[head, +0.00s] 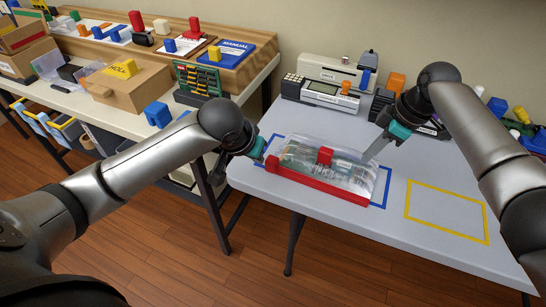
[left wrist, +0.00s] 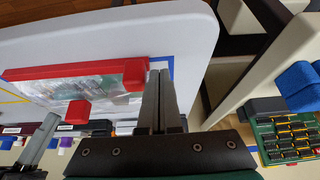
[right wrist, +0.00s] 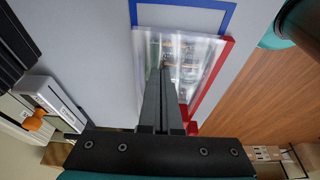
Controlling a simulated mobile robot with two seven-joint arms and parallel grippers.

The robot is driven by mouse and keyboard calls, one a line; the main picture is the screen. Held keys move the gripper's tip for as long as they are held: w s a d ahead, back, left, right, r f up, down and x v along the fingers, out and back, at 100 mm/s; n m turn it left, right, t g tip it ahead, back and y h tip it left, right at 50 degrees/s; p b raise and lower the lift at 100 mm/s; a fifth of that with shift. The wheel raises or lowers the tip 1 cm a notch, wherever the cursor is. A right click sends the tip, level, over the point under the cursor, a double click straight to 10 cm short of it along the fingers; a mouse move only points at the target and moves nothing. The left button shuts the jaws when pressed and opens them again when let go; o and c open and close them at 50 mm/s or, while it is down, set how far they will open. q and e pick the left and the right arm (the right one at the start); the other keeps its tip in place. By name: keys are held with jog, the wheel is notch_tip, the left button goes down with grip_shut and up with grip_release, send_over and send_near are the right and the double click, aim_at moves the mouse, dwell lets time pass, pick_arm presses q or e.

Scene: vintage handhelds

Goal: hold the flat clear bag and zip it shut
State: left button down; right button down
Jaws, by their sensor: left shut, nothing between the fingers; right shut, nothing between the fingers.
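The flat clear bag (head: 345,171) lies on the grey table inside a blue outline, with a green circuit board-like item showing through it. A red strip (head: 318,189) runs along its front edge. A red block (head: 325,156) stands at its middle and a smaller red piece (head: 272,163) at its left end. My left gripper (head: 262,155) is shut and empty just beside the left end; its fingers (left wrist: 157,75) show close to the red piece. My right gripper (head: 371,156) is shut and empty near the bag's back right corner; its fingers (right wrist: 163,75) overlap the bag in the right wrist view. Contact is unclear.
A yellow outline (head: 446,214) on the table's right is empty. Behind the bag stand a grey device (head: 332,95) and an orange block (head: 396,83). A side bench on the left holds a cardboard box (head: 125,91) and a green board in a rack (head: 198,78).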

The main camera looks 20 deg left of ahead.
aim_at(270, 163)
pick_arm(q)
jog(key=shift+d, duration=3)
jog(key=shift+s+d, duration=0.1)
jog(key=shift+d, duration=1.5)
